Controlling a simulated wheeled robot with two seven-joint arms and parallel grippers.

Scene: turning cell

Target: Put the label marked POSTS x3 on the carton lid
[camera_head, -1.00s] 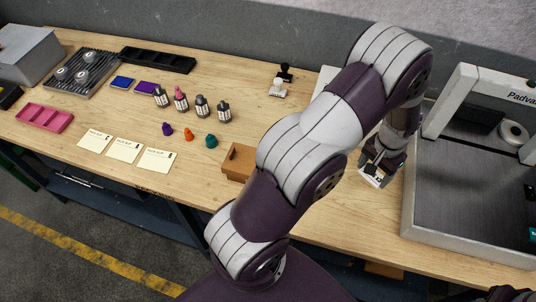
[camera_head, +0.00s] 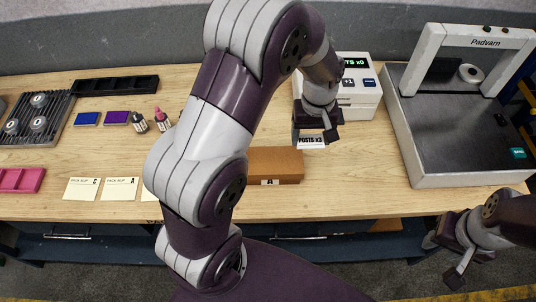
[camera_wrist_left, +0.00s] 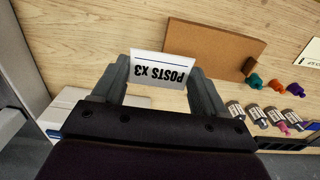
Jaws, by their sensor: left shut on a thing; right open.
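The white label marked POSTS x3 (camera_head: 311,142) is held in my left gripper (camera_head: 316,132), just behind the right part of the carton. In the left wrist view the label (camera_wrist_left: 162,69) stands upright between the two fingers of the gripper (camera_wrist_left: 160,88), its print upside down. The brown carton (camera_head: 276,160) sits on the bench with its lid down and a tag marked A on its front. Its bare lid shows in the left wrist view (camera_wrist_left: 205,42), and the label is apart from it. My right gripper (camera_head: 447,255) is open and empty in front of the bench.
A white label printer (camera_head: 357,98) with a lit display stands behind my left gripper. A grey Padvarn machine (camera_head: 455,150) fills the right. My left arm hides part of the bench.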

